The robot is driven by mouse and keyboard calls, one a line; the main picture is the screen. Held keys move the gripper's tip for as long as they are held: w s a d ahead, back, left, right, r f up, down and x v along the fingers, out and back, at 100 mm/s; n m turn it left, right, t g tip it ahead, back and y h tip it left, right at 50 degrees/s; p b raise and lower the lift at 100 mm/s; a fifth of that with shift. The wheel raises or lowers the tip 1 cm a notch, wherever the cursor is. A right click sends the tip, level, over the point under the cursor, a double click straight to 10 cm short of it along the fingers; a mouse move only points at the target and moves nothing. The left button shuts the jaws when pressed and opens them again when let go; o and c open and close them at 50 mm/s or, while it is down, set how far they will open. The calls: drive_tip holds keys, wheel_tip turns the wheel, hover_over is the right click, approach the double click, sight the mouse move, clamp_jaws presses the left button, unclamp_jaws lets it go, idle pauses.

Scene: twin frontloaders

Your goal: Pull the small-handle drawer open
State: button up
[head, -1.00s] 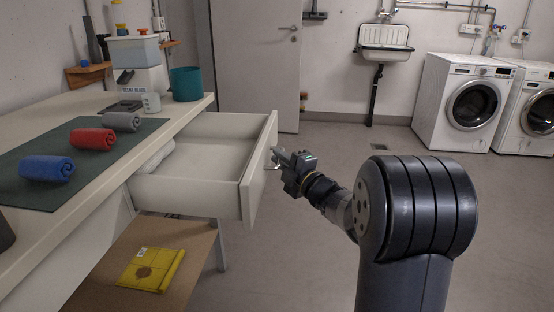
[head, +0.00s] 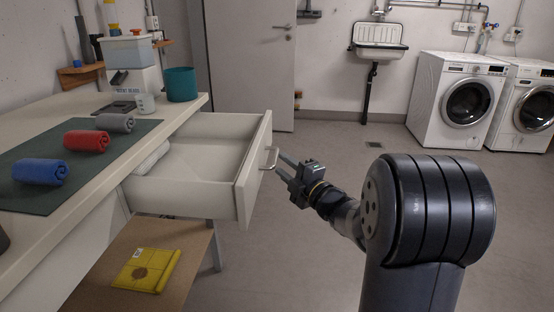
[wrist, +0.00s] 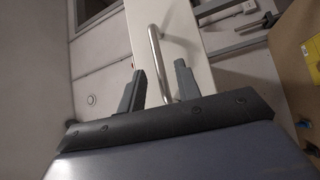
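The white drawer (head: 197,198) stands pulled well out from under the worktop, with a folded white cloth (head: 152,157) inside at the back. Its small metal bar handle (head: 271,158) is on the front panel; it also shows in the wrist view (wrist: 158,55). My gripper (head: 281,168) is just to the right of the handle, its two fingers spread and empty. In the wrist view my gripper (wrist: 160,82) has one finger on each side of the handle's line, with gaps to both. Neither finger is seen to touch it.
The worktop (head: 90,185) carries rolled blue (head: 40,172), red (head: 87,141) and grey (head: 115,123) towels on a green mat. A yellow packet (head: 146,270) lies on a brown shelf below the drawer.

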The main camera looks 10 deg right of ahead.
sight(275, 156)
drive_tip(key=v, duration=0.6)
drive_tip(key=shift+s+p, duration=0.2)
drive_tip(key=shift+p, duration=0.1)
drive_tip(key=shift+w+f, duration=0.1)
drive_tip(key=b+x, duration=0.1)
drive_tip(key=x, duration=0.9)
drive_tip(key=shift+w+a, duration=0.1)
drive_tip(key=shift+w, duration=0.2)
drive_tip(key=shift+w+a, duration=0.1)
drive_tip(key=shift+a, duration=0.15)
